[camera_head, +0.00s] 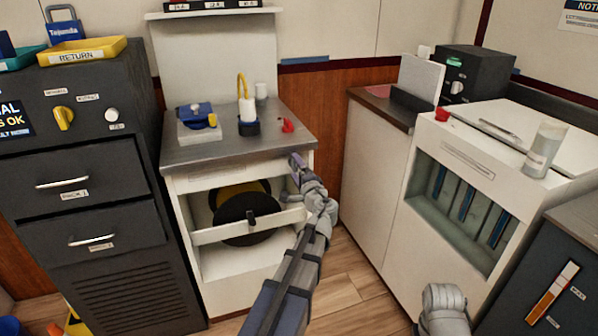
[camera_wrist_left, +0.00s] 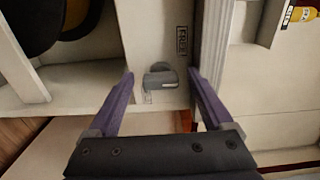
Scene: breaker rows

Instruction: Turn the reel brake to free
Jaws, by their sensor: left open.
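The reel brake shows in the left wrist view as a small grey knob with a bar-shaped handle (camera_wrist_left: 160,79) on a white panel. Its handle lies roughly crosswise in that picture. A label reading FREE (camera_wrist_left: 181,40) is above and right of it; a second label below is partly covered and unreadable. My left gripper (camera_wrist_left: 161,76) is open, its purple fingertips on either side of the knob, with gaps to it. In the head view my left gripper (camera_head: 296,170) is at the right front edge of the reel cabinet (camera_head: 185,184) and hides the knob.
A black and yellow reel (camera_head: 240,224) sits in the cabinet behind a white crossbar (camera_head: 215,233). A dark drawer cabinet (camera_head: 95,165) stands left. A white cabinet with a glazed opening (camera_head: 475,180) stands right. Wooden floor (camera_head: 350,270) is clear between them.

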